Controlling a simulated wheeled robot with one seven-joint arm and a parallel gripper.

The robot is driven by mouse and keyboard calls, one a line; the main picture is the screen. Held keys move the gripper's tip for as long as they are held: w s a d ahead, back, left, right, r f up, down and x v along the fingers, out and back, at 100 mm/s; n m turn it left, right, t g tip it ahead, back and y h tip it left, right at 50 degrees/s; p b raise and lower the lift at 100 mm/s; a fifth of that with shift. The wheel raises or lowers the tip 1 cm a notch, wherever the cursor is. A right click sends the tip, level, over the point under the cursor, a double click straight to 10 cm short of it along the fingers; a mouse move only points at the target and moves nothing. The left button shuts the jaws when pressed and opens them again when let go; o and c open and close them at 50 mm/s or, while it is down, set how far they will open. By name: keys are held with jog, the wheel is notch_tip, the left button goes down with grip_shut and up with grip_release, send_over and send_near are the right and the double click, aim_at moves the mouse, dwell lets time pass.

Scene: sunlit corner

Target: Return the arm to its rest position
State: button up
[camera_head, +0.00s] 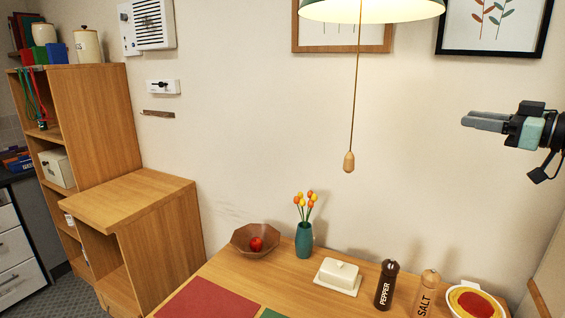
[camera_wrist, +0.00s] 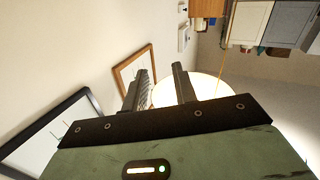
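My gripper (camera_head: 468,120) is at the upper right of the head view, raised in front of the wall and well above the table. Its fingers point left. In the wrist view my gripper (camera_wrist: 161,73) shows two dark fingers with a clear gap between them and nothing held. The white lamp shade shows behind the gap. Most of my arm is outside the head view, beyond the right edge.
A hanging lamp (camera_head: 372,10) with a pull cord and wooden knob (camera_head: 348,162) is left of my gripper. Framed pictures (camera_head: 493,25) hang behind. The table (camera_head: 240,275) below holds a bowl, vase, butter dish, pepper mill (camera_head: 386,285) and salt mill (camera_head: 427,292).

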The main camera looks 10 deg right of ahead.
jog(key=w+a+f+m+h, duration=0.2)
jog(key=w+f+m+h, duration=0.35)
jog(key=f+h, duration=0.25)
jog(key=s+a+f+m+g+h, duration=0.2)
jog(key=s+a+f+m+g, duration=0.15)
jog(key=s+f+g, duration=0.55)
jog(key=s+a+f+n+g, duration=0.1)
jog(key=s+a+f+g, duration=0.3)
jog(key=s+a+f, duration=0.6)
jog(key=s+a+n+g+y+b, duration=0.1)
jog(key=s+a+n+b, duration=0.4)
jog(key=s+a, duration=0.8)
jog(key=a+n+g, duration=0.1)
jog(key=a+n, duration=0.1)
jog(key=a, duration=0.1)
jog(key=shift+s+a+f+n, duration=0.2)
jog(key=shift+s+f+n, duration=0.1)
jog(key=shift+s+f, duration=0.1)
